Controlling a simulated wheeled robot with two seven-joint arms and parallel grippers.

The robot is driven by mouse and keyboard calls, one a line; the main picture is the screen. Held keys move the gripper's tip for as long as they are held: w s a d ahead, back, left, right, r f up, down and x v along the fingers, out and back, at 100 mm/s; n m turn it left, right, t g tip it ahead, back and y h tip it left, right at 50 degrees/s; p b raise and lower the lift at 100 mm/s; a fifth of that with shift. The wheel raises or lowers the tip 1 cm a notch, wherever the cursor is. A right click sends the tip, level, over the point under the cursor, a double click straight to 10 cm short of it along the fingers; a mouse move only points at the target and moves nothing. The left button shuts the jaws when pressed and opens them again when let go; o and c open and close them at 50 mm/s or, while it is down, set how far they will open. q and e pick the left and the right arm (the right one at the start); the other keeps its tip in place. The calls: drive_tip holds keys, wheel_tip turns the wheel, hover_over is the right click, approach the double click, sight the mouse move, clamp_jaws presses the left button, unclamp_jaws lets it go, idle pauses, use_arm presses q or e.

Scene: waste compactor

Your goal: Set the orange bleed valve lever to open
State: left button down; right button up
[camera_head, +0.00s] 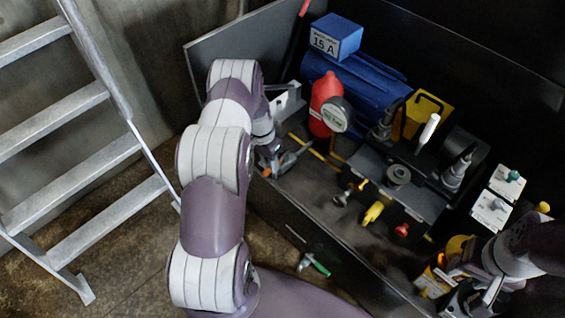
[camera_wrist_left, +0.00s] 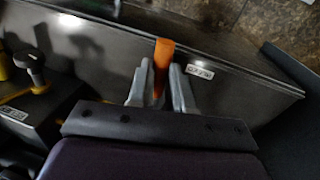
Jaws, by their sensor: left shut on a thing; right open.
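In the head view my left gripper (camera_head: 274,160) is at the left part of the dark machine, partly hidden by my own arm. Only small orange spots show there, so the lever's angle is hard to tell. My right gripper (camera_head: 470,290) is open at the lower right, close to a yellow and orange object (camera_head: 437,270).
A red bottle-shaped part (camera_head: 325,100), a round gauge (camera_head: 337,114) and a blue cylinder (camera_head: 370,88) stand behind my left gripper. Yellow (camera_head: 373,212) and red (camera_head: 402,230) knobs are to its right. A metal ladder (camera_head: 85,165) leans at the left. A green-handled item (camera_head: 316,264) is low on the front.

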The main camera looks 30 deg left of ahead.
use_arm(q)
drive_tip(key=shift+w+a, duration=0.1)
drive_tip(key=shift+a, duration=0.1)
idle(0.4)
drive_tip(key=c, duration=1)
unclamp_jaws()
drive_tip(key=shift+c, duration=0.2)
wheel_tip(320, 180, up, 12)
drive_tip(key=a+p, duration=0.2)
drive_tip(key=shift+w+a+r, duration=0.15)
drive_tip(key=shift+w+r, duration=0.05)
drive_tip(key=shift+w, duration=0.05)
